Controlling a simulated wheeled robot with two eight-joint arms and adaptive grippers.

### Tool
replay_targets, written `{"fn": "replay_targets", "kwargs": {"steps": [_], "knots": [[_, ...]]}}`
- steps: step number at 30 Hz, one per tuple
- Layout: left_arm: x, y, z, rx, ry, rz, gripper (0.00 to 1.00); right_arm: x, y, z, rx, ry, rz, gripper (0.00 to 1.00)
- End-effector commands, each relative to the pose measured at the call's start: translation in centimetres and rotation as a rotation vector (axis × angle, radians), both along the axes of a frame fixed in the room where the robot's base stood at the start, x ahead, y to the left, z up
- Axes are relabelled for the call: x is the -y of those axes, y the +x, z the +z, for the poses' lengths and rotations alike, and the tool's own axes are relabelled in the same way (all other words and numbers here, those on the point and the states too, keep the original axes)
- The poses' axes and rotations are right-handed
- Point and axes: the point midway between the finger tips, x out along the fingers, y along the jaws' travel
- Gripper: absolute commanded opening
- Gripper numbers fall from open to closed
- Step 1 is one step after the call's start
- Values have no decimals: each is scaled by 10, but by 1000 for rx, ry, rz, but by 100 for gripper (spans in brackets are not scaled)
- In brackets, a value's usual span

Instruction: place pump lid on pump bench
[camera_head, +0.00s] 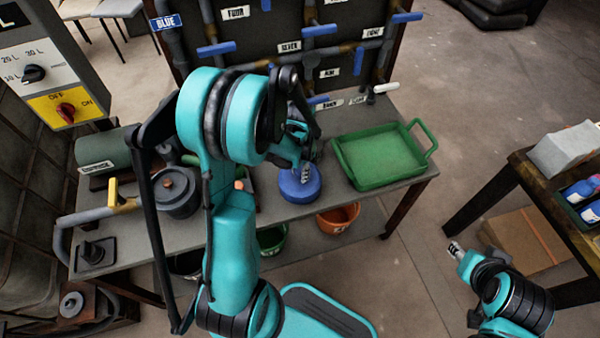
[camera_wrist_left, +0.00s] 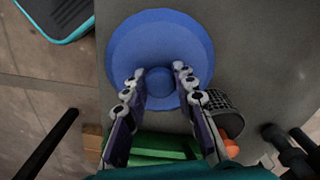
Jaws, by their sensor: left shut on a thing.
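A blue round lid (camera_head: 300,188), which I take as the pump lid, is at the front edge of the grey pump bench (camera_head: 243,208). I cannot tell whether it rests on the top or hangs just above it. My left gripper (camera_head: 304,172) comes down on it from above. In the left wrist view the fingers (camera_wrist_left: 159,76) are shut on the knob at the centre of the lid (camera_wrist_left: 160,30). My right gripper (camera_head: 455,248) is apart from the bench at the lower right, its fingers too small to read.
A green tray (camera_head: 365,183) stands right of the lid. A dark lidded pot (camera_head: 174,190) and a green cylinder (camera_head: 98,150) are at the left. Pipes with blue valve handles (camera_head: 322,30) rise behind. A dark mesh cup (camera_wrist_left: 224,112) is near the gripper. Another table (camera_head: 525,165) is at the right.

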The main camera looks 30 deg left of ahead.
Motion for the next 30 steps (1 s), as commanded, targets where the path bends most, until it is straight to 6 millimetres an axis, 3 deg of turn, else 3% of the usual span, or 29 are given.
{"fn": "replay_targets", "kwargs": {"steps": [8, 9, 11, 22, 26, 30], "knots": [[0, 0, -3, 0, 0, 0, 0, 0, 0, -3, 0, 0, 0, 40], [0, 0, -2, 0, 0, 0, 37, 0, 0, -2, 0, 0, 0, 40], [0, 0, -1, 0, 0, 0, 47, 0, 0, -2, 0, 0, 0, 40], [0, 0, 4, 0, 0, 0, 47, 0, 0, 3, 0, 0, 0, 40], [0, 0, 24, 0, 0, 0, 47, 0, 0, 13, 0, 0, 0, 40], [0, 0, 58, 0, 0, 0, 47, 0, 0, 27, 0, 0, 0, 40]]}}
